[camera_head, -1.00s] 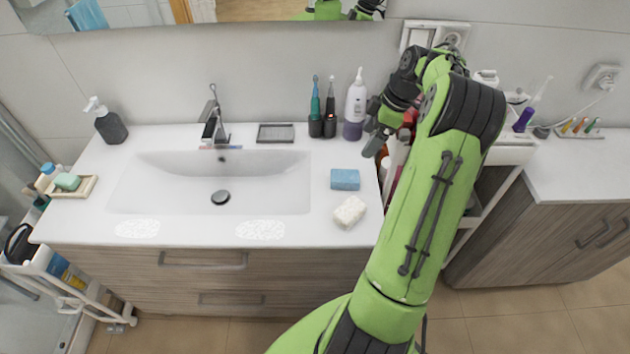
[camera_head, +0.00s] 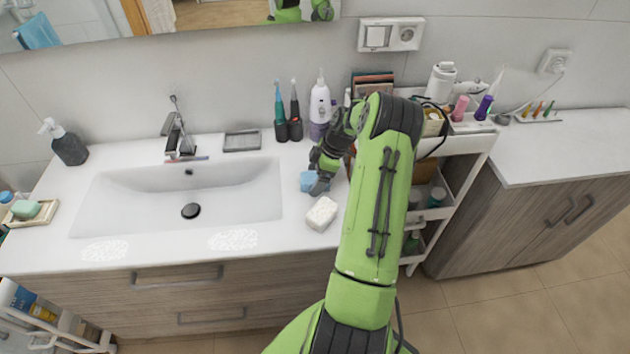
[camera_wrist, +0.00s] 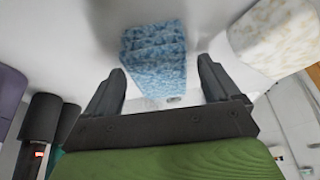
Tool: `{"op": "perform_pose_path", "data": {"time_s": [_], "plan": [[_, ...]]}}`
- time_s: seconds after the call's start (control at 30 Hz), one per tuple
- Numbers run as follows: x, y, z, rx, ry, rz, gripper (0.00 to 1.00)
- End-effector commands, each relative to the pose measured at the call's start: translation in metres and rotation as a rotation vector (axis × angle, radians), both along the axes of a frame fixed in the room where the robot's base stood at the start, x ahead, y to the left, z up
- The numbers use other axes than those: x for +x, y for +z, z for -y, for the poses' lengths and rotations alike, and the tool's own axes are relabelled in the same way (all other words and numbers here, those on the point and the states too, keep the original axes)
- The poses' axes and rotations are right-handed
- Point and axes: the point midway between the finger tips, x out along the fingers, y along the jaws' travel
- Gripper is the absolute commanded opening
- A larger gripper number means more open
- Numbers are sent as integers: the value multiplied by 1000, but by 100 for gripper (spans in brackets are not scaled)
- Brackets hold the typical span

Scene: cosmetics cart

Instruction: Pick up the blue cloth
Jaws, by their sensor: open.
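The blue cloth (camera_head: 307,181) is a small folded block on the white countertop, right of the sink. My gripper (camera_head: 318,188) is at its right side in the head view and hides part of it. In the wrist view the blue cloth (camera_wrist: 155,60) shows as a speckled blue block ahead of and between my gripper's fingers (camera_wrist: 160,85). The fingers are apart and open, one to each side of its near end. I cannot tell whether they touch it.
A cream sponge (camera_head: 322,213) lies just in front of the cloth, and close by in the wrist view (camera_wrist: 275,35). Dark toothbrush holders (camera_head: 288,130) and a white-purple bottle (camera_head: 319,108) stand behind. The sink (camera_head: 180,195) is to the left, a white cart (camera_head: 455,145) to the right.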

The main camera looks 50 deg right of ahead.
Motion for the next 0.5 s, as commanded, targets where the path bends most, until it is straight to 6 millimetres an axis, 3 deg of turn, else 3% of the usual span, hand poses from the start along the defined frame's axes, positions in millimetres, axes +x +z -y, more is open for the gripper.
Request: {"op": "perform_pose_path", "data": {"time_s": [0.23,0.5], "plan": [[1,-5,-1,-1,-1,0,89],[1,-4,-1,-1,-1,0,50]]}}
